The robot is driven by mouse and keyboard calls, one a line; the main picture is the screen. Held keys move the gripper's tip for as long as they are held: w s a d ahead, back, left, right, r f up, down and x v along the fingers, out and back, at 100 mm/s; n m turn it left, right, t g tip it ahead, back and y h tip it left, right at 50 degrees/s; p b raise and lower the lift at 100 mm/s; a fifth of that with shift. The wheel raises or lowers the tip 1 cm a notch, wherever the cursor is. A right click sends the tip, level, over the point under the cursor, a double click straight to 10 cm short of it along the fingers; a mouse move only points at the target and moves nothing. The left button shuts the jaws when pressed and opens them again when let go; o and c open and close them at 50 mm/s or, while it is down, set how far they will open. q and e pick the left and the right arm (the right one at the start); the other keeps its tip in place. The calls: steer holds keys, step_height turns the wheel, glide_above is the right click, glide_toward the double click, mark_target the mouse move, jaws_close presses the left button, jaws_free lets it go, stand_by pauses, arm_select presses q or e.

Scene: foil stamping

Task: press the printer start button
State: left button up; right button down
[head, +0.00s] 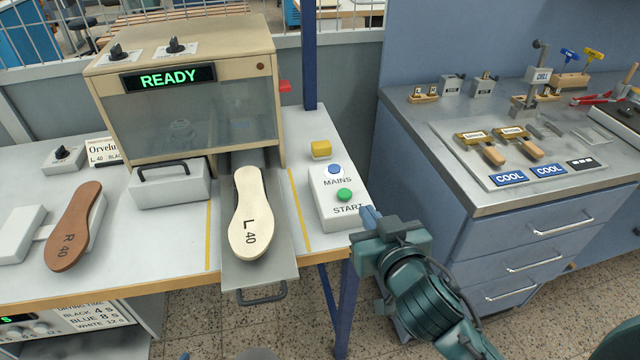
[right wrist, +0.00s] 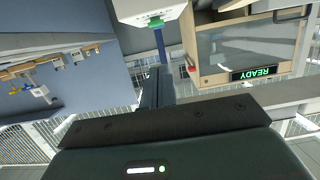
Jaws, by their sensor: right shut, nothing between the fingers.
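The green start button (head: 345,195) sits on a white control box (head: 327,206), below a blue MAINS button (head: 334,169). The printer (head: 190,100) is a beige cabinet with a glass front, and its display (head: 168,77) reads READY in green. My right gripper (head: 369,214) is shut and empty, just right of the control box's front end and apart from the green button. In the right wrist view, its fingers (right wrist: 155,88) point toward the green button (right wrist: 156,22), with a gap between. My left gripper is out of view.
A tray (head: 268,268) with a cream insole (head: 250,212) marked L 40 sticks out of the printer. A brown insole (head: 73,226) lies at the left. A yellow block (head: 321,149) sits behind the control box. A blue drawer cabinet (head: 520,240) stands at the right.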

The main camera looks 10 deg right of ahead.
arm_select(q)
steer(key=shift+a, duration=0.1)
arm_select(e)
steer(key=shift+w+r, duration=0.3)
steer(key=shift+r, duration=0.45)
steer(key=p, duration=0.1)
glide_above(348, 207)
steer(key=shift+s+d+f, duration=0.1)
steer(key=shift+s+f, duration=0.25)
steer(key=shift+f, duration=0.5)
steer(key=f, duration=0.3)
steer(key=shift+w+f, duration=0.2)
steer(key=shift+w, duration=0.2)
steer(key=shift+f, duration=0.55)
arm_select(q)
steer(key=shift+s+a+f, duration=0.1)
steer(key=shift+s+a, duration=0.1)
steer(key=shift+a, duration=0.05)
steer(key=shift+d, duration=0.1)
